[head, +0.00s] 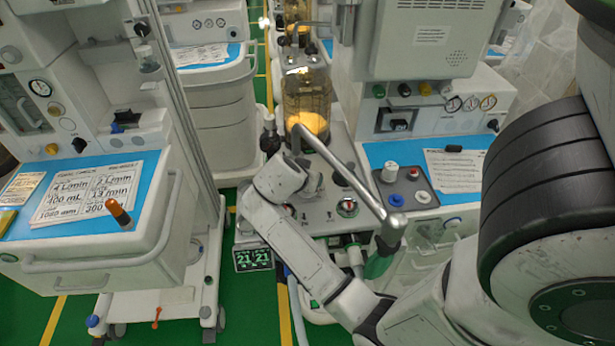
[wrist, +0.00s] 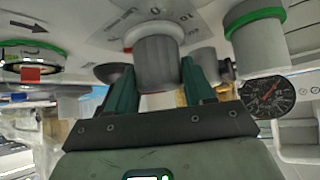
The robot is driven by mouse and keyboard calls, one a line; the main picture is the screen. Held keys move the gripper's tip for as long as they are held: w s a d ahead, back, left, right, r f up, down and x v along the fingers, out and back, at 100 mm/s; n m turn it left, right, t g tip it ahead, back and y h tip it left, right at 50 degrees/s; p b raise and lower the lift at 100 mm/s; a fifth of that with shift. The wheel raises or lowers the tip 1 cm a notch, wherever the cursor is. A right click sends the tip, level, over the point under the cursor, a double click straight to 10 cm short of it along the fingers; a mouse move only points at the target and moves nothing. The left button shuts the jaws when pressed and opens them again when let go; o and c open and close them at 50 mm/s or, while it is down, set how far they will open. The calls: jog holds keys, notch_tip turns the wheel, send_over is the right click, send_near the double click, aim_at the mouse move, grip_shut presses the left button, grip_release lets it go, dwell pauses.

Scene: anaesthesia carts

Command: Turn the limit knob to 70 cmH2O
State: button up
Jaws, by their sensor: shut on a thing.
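In the wrist view a grey ribbed knob (wrist: 160,62), apparently the limit knob, stands on a pale panel with a printed scale plate (wrist: 150,32) behind it. My gripper (wrist: 158,75) has one dark green finger on each side of this knob and is shut on it.
A round black gauge (wrist: 267,97) and a grey cylinder with a green band (wrist: 255,42) are close at the right in the wrist view. A green-rimmed fitting with a red mark (wrist: 32,72) is at the left. A glass canister (head: 306,95) stands behind my arm.

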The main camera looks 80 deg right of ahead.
jog(key=shift+c, duration=1.2)
jog(key=shift+w+f+m+g+b, duration=0.1)
jog(key=shift+f+m+g+b, duration=0.05)
jog(key=shift+m+g+b, duration=0.55)
jog(key=shift+r+m+g+y+b, duration=0.25)
jog(key=shift+m+g, duration=0.25)
jog(key=shift+m, duration=0.4)
jog(key=o, duration=1)
jog(key=shift+f, duration=0.1)
jog(key=b+v, duration=0.1)
jog(key=v, duration=0.9)
jog(key=shift+a+r, duration=0.2)
jog(key=shift+r, duration=0.15)
